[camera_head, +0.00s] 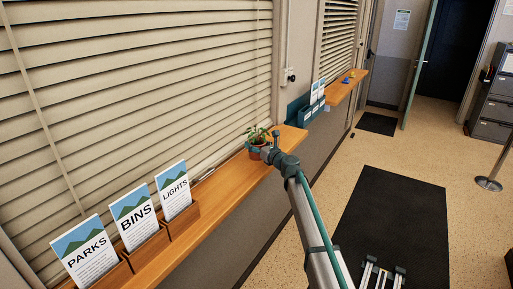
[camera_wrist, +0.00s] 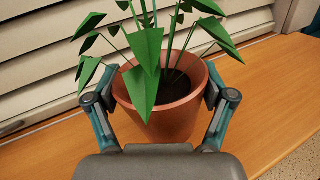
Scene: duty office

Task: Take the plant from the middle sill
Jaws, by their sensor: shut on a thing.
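The plant (camera_head: 257,142) stands upright in a terracotta pot at the wooden sill below the large blinds. In the wrist view the pot (camera_wrist: 163,120) fills the middle, with green pointed leaves above it. My gripper (camera_wrist: 161,100) has one finger on each side of the pot, pressed against its upper wall. In the head view my gripper (camera_head: 266,145) reaches the plant from the right and hides part of the pot. The wooden sill (camera_head: 222,196) shows around the pot. I cannot tell whether the pot's base touches it.
Leaflet boxes labelled PARKS (camera_head: 86,255), BINS (camera_head: 138,218) and LIGHTS (camera_head: 175,194) stand on the same sill to the left. A teal leaflet holder (camera_head: 300,110) is on the wall beyond. A farther sill (camera_head: 345,88) bears small coloured things. A dark mat (camera_head: 392,215) lies on the floor.

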